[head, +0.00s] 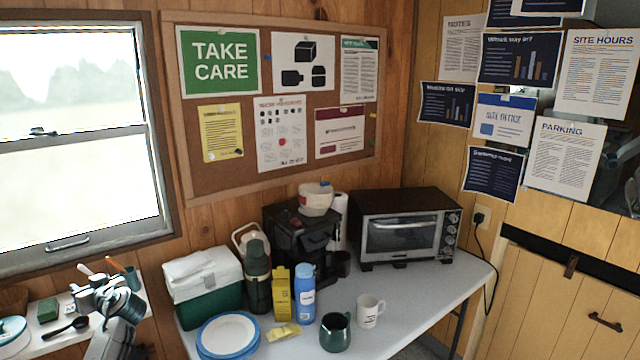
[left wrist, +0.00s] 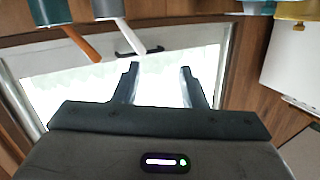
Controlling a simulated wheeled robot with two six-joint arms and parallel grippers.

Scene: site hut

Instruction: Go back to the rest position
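My left gripper (head: 84,287) is at the lower left in the head view, above the small white side shelf and in front of the window. In the left wrist view its two fingers (left wrist: 157,72) stand apart with only the bright window behind them, so it is open and empty. My right gripper is not clearly seen in either view.
The side shelf (head: 70,348) holds a green sponge (head: 47,310), a dark spoon and a teal cup (head: 132,278) close to my left gripper. The white table (head: 390,312) carries a cooler (head: 203,287), plates, bottles, mugs, a coffee maker and a toaster oven (head: 405,228).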

